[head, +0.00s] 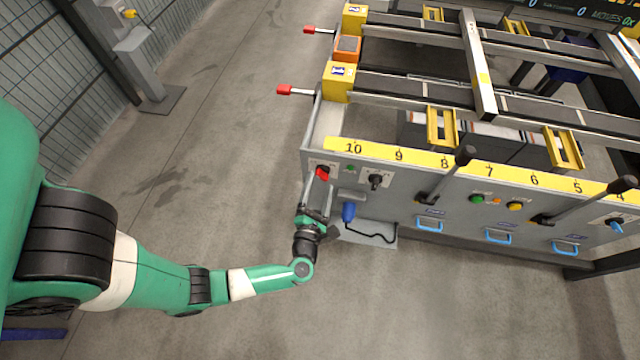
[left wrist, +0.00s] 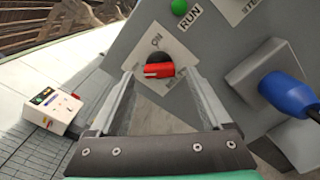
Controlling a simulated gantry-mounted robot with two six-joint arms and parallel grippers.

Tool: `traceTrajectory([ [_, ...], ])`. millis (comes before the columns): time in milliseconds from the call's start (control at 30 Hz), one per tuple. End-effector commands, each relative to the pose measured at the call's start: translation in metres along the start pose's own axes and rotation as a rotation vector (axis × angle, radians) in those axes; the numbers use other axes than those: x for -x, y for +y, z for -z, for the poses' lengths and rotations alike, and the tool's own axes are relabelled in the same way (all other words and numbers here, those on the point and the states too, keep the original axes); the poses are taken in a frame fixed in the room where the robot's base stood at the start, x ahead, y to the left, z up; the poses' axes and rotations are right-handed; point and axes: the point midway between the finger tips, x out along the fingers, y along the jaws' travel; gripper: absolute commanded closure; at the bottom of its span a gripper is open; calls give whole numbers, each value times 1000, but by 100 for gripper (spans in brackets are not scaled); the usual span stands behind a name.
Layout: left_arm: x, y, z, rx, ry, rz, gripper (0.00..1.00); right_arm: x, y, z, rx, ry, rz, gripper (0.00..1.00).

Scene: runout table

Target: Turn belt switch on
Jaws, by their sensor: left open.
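A rotary switch with a red handle (head: 322,173) is on the table's grey front panel, near its left end. In the left wrist view the red handle (left wrist: 158,70) sits on a black base over a white plate marked ON. The handle lies roughly crosswise in that picture. My left gripper (head: 317,190) is at the panel, just below the switch in the head view. In the left wrist view its two fingers are spread on either side of the red handle, apart from it as far as I can see. My right gripper is not in view.
A green RUN lamp (left wrist: 179,7) and a black knob (head: 375,181) are right of the switch. A blue plug (head: 348,212) with a black cable sits below. Red-tipped levers (head: 290,90) stick out at the table's left end.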

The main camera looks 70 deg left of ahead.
Motion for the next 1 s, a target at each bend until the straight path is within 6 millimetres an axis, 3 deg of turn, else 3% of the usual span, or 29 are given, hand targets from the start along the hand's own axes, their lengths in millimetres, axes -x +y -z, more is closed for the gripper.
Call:
traceTrajectory([
  [133,-12,0,1,-2,0,-2,18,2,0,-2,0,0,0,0],
  [400,-14,0,0,-2,-1,0,18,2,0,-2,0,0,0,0],
  [867,-14,0,0,-2,-1,0,100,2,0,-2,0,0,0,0],
  [1000,-14,0,0,-4,-1,0,100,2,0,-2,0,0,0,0],
])
